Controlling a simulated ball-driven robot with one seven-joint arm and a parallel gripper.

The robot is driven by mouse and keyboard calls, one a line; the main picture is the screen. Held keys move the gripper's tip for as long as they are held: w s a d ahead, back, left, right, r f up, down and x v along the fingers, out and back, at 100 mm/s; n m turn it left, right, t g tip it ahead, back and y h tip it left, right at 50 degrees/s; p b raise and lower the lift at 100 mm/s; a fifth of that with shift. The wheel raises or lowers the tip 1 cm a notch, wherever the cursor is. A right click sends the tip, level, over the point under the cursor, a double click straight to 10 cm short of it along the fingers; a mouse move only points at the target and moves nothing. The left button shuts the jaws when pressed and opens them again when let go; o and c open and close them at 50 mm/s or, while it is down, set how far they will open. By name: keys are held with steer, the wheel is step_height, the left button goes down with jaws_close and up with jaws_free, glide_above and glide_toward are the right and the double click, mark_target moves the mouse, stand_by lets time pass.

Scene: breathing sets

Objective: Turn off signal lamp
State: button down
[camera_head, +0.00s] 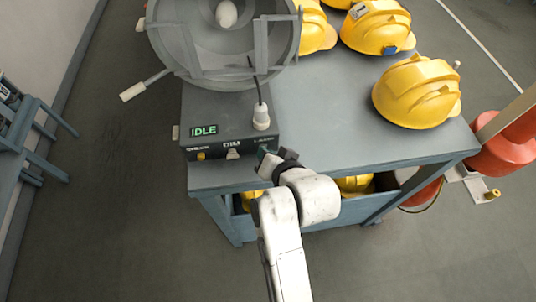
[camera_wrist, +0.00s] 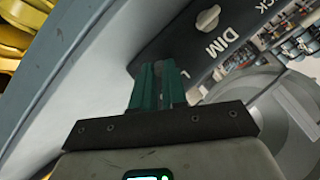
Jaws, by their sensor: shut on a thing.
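The signal lamp (camera_head: 225,70) is a large round grey housing with a pale bulb, standing on a dark control box (camera_head: 205,110) on the bench. The box has a lit green "IDLE" display (camera_head: 203,130) and a knob marked DIM (camera_head: 232,154), which also shows in the wrist view (camera_wrist: 208,18). My gripper (camera_head: 264,153) is at the right end of the box's front panel, to the right of the DIM knob. In the wrist view its green fingers (camera_wrist: 158,72) are close together against the panel, shut on a small part there. The fingers hide that part.
Several yellow helmets (camera_head: 418,92) sit on the grey bench top (camera_head: 330,110), with more on the shelf below. A cable plug (camera_head: 261,117) stands on the box. A handle (camera_head: 132,92) sticks out at left. Red items (camera_head: 497,157) stand right of the bench.

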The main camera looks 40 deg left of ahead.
steer(key=shift+w+a+r+g+h, duration=0.1)
steer(key=shift+w+r+g+h, duration=0.1)
steer(key=shift+g+h, duration=0.25)
stand_by(0.3)
steer(key=c, duration=1.4)
jaws_free()
steer(key=shift+c, duration=0.2)
steer(key=b+v, duration=0.1)
steer(key=v, duration=1)
steer(key=shift+a, duration=0.15)
steer(key=shift+r, duration=0.1)
